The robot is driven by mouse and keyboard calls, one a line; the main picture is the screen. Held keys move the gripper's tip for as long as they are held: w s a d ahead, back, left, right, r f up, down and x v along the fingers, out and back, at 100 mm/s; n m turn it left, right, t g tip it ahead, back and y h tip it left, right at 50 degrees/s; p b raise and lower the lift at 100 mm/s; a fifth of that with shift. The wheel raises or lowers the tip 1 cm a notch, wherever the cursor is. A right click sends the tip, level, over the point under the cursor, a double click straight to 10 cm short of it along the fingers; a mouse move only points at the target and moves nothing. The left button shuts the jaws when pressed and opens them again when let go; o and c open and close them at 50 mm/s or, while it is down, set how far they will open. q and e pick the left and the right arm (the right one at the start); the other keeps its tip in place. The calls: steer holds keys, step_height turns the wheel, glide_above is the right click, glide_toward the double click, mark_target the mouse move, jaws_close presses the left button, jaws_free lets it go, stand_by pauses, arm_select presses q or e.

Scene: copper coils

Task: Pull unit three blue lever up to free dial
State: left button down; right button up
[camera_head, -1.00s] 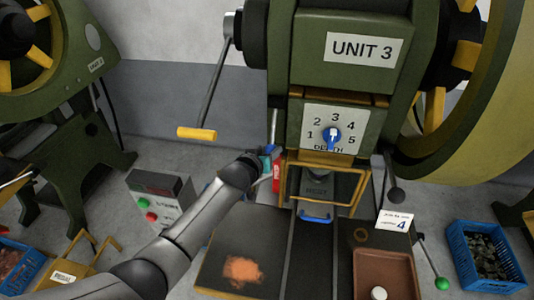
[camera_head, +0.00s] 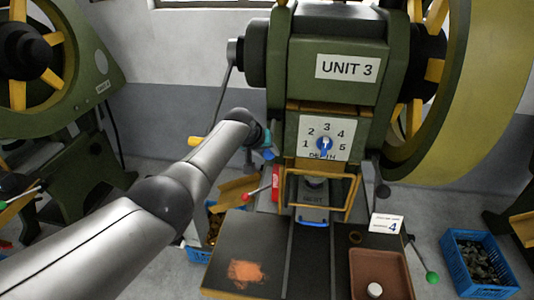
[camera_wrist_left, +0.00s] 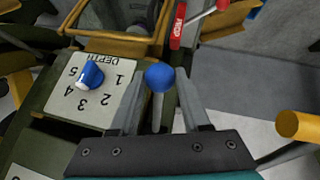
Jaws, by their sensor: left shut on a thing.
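The blue lever shows in the left wrist view as a blue ball knob (camera_wrist_left: 159,77) on a grey rod between my fingertips. My left gripper (camera_wrist_left: 158,98) is shut on it, beside the dial plate. In the head view my left gripper (camera_head: 267,143) is left of the dial, at about its height, and largely hides the lever. The blue dial (camera_head: 324,145) sits on a white DEPTH plate numbered 1 to 5, under the UNIT 3 sign (camera_head: 347,67). My right gripper is out of view.
A yellow crank handle (camera_head: 195,141) stands left of the press, behind my arm. A yellow guard frame (camera_head: 349,193) hangs below the dial. A red-knobbed lever (camera_head: 247,197) is lower left. A brown tray (camera_head: 354,280) and a blue crate (camera_head: 447,259) are at right.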

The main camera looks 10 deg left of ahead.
arm_select(q)
steer(key=shift+r, duration=1)
steer(key=c, duration=0.7)
jaws_free()
steer(key=shift+c, duration=0.2)
steer(key=o, duration=0.4)
steer(key=shift+s+f, duration=0.15)
steer(key=shift+f, duration=0.05)
steer(key=shift+c, duration=0.2)
steer(key=shift+s+p, duration=0.1)
steer(key=shift+p, duration=0.2)
steer(key=p+v, duration=0.2)
steer(key=v, duration=1.3)
